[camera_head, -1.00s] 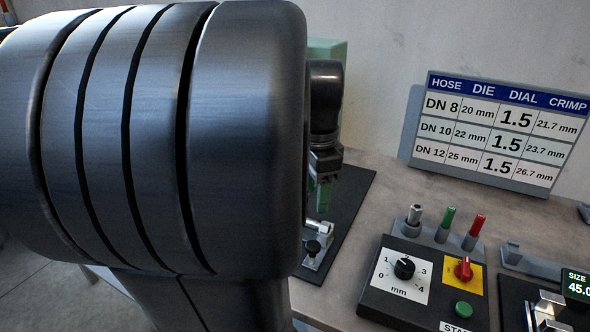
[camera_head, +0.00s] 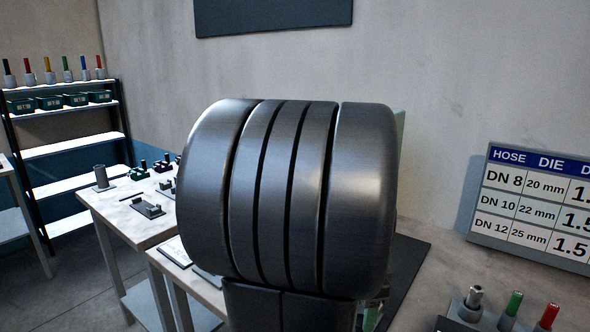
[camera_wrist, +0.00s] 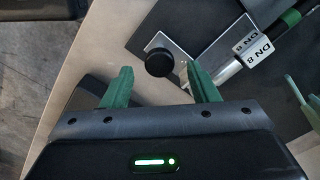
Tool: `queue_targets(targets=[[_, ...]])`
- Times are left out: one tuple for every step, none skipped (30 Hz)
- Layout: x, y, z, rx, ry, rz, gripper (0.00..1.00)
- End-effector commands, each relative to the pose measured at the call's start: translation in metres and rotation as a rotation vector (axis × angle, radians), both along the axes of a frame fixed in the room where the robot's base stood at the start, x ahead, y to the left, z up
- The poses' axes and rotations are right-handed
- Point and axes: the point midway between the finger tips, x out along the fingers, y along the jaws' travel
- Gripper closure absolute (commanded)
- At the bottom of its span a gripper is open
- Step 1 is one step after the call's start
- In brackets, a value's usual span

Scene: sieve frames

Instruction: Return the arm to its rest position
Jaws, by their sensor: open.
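My gripper (camera_wrist: 160,85) shows in the wrist view with its two green fingers apart and nothing between them. It is over a bench edge, with a black round knob (camera_wrist: 159,62) on a metal plate just beyond the fingertips. A hose piece with a white DN 8 tag (camera_wrist: 259,46) lies to the right of the fingers and apart from them. In the head view my own dark arm link fills the middle and hides the gripper and part of the bench.
In the head view a die chart (camera_head: 535,210) stands at the right, with capped pins (camera_head: 510,307) below it. A shelf rack (camera_head: 70,140) stands at the far left. A side table (camera_head: 125,220) with small fixtures stands left of my arm. Grey floor shows at lower left.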

Motion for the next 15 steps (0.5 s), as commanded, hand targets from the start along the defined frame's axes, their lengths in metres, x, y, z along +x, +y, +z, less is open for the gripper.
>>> queue_targets(targets=[[-0.001,0.000,-0.008,0.001,0.003,0.000,0.46],[-0.001,0.000,-0.012,0.000,0.004,0.000,0.46],[0.000,0.000,-0.016,0.001,0.002,0.000,0.46],[0.000,0.000,-0.019,0.001,0.002,0.000,0.46],[-0.001,0.000,-0.021,0.001,0.002,0.000,0.46],[-0.001,0.000,-0.024,0.001,0.002,0.000,0.46],[0.000,0.000,-0.025,0.000,0.001,0.000,0.46],[0.001,-0.001,-0.024,0.000,-0.001,0.000,0.46],[0.002,-0.002,-0.024,0.000,-0.001,0.000,0.46],[0.003,-0.002,-0.024,0.000,-0.001,0.000,0.46],[0.003,-0.002,-0.024,0.000,-0.001,0.000,0.46],[0.003,-0.003,-0.024,0.000,-0.001,0.000,0.46],[0.003,-0.003,-0.024,0.000,-0.001,0.000,0.46],[0.003,-0.003,-0.024,0.000,-0.001,0.000,0.46],[0.003,-0.003,-0.023,0.000,-0.001,0.000,0.46]])
